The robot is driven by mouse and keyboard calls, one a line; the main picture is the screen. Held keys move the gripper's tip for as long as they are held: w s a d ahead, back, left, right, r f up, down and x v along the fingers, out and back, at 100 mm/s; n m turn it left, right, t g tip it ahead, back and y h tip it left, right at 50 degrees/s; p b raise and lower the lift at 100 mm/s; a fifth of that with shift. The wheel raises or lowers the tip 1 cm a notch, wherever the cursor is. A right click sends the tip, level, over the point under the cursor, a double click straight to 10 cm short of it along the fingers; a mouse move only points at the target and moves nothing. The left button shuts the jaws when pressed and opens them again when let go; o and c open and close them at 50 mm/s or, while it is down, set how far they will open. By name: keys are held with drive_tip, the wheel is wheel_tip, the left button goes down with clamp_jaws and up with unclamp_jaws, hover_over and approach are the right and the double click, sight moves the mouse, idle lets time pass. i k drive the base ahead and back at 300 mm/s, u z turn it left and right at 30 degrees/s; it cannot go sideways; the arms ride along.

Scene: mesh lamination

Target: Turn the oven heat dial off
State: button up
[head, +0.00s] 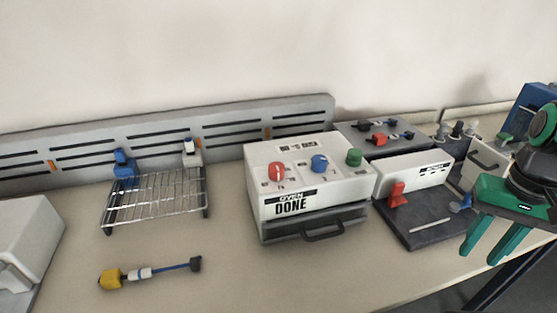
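The white oven (317,180) stands in the middle of the bench, its front marked "OVEN DONE". A red dial (277,171) with a pale pointer line, a blue dial (319,162) and a green knob (354,157) stand on its top. The small labels are too small to read, so I cannot tell which is the heat dial or its setting. The oven's dark lower front with a handle (323,231) looks closed. My gripper (482,254), with green fingers, is at the right, well apart from the oven. Its fingers point down, open and empty.
Right of the oven are a dark plate (428,235) with a red upright piece (397,194), and a grey unit with switches (380,136). Left are a wire rack (157,197) and a yellow-ended tool (112,278). The bench front before the oven is clear.

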sight(276, 169)
drive_tip(key=u, duration=0.05)
drive_tip(key=k, duration=0.9)
drive_tip(key=u, duration=0.4)
drive_tip(key=i, duration=1)
drive_tip(key=z, duration=0.05)
